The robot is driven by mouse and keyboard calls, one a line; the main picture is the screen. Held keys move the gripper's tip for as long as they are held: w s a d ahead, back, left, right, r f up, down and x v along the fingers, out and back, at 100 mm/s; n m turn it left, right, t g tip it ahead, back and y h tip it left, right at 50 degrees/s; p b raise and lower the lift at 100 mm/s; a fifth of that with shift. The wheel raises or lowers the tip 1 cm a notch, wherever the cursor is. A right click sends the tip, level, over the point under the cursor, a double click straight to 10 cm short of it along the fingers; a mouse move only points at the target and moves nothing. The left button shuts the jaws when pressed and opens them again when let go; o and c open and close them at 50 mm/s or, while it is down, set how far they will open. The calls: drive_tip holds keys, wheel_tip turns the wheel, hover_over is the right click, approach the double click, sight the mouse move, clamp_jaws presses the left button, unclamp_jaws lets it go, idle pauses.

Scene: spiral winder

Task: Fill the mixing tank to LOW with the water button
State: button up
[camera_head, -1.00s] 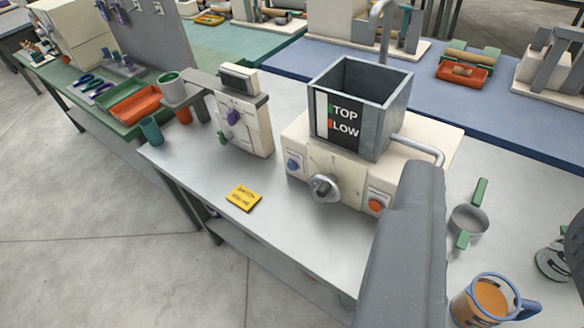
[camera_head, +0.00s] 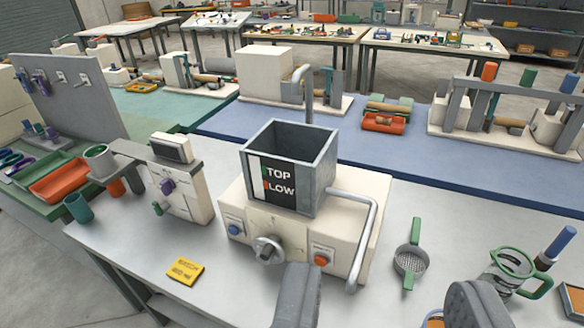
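The mixing tank (camera_head: 322,172) is a grey open-topped box on a cream machine base (camera_head: 345,243). Its front panel (camera_head: 279,182) reads TOP with a green mark and LOW with a red mark. A spout (camera_head: 305,85) stands behind its rim. No water shows inside; the bottom is hidden. The base front has a blue button (camera_head: 235,229) at left, a grey knob (camera_head: 267,249) in the middle and an orange-red button (camera_head: 321,260) at right. Button labels are too small to read. My gripper (camera_head: 384,283) is open and empty, its grey fingers wide apart, low in front of the machine.
A bent pipe (camera_head: 374,225) runs along the base's right side. A smaller cream device (camera_head: 180,185) stands left, with a yellow note (camera_head: 186,270) in front. A sieve (camera_head: 410,263) and a green-handled jug (camera_head: 510,270) lie right. Bare table lies front left.

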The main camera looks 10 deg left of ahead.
clamp_jaws()
idle(1.5)
